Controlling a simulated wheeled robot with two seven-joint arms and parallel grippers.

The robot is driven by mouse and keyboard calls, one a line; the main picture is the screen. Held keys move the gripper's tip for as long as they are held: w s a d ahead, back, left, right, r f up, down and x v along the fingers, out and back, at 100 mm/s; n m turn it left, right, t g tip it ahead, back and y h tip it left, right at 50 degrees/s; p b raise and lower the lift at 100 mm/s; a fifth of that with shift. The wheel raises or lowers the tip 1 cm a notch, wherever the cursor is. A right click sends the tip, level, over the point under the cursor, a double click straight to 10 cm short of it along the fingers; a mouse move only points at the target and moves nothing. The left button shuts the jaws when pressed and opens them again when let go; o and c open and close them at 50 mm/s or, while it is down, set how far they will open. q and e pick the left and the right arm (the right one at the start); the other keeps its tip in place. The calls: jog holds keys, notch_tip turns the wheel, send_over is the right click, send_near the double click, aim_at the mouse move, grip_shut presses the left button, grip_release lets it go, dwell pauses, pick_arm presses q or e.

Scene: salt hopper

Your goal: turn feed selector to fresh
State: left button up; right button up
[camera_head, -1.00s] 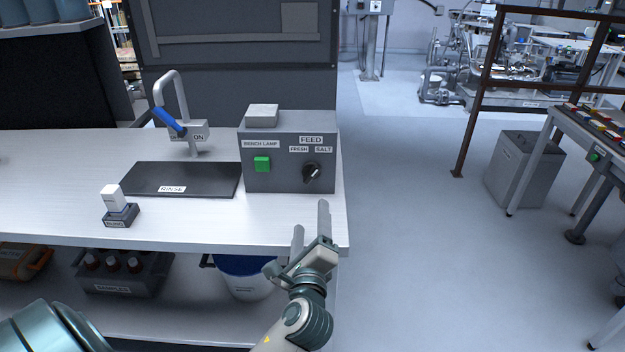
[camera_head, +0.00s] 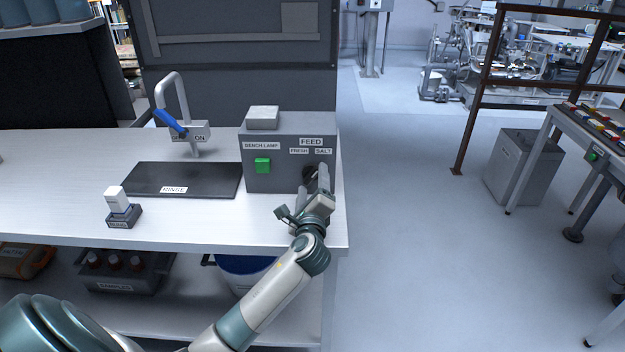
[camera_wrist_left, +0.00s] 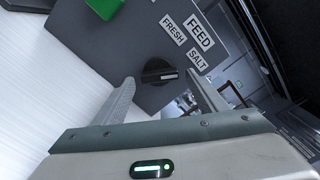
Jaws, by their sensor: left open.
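The feed selector is a black rotary knob (camera_wrist_left: 160,72) on the front of a grey control box (camera_head: 270,180), below the FEED, FRESH and SALT labels. In the left wrist view its white pointer mark lies on the side toward the SALT label (camera_wrist_left: 197,61). The FRESH label (camera_wrist_left: 173,30) is on its other side. My left gripper (camera_head: 313,180) is open in front of the knob and hides much of it in the head view. In the left wrist view the knob sits between the fingers, just beyond their tips; contact cannot be told. My right gripper is not in view.
A green BENCH LAMP switch (camera_head: 262,165) is left of the knob on the same box. A black RINSE mat (camera_head: 215,181), a tap with a blue lever (camera_head: 169,121) and a small white-topped block (camera_head: 117,200) are further left. The bench ends just right of the box.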

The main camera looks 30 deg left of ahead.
pick_arm(q)
jog(key=shift+w+a, duration=0.35)
jog(key=shift+w, duration=0.2)
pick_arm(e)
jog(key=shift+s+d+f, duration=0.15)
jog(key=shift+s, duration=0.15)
pick_arm(q)
jog(key=shift+c, duration=0.6)
jog(key=c, duration=0.9)
jog(key=shift+c, duration=0.2)
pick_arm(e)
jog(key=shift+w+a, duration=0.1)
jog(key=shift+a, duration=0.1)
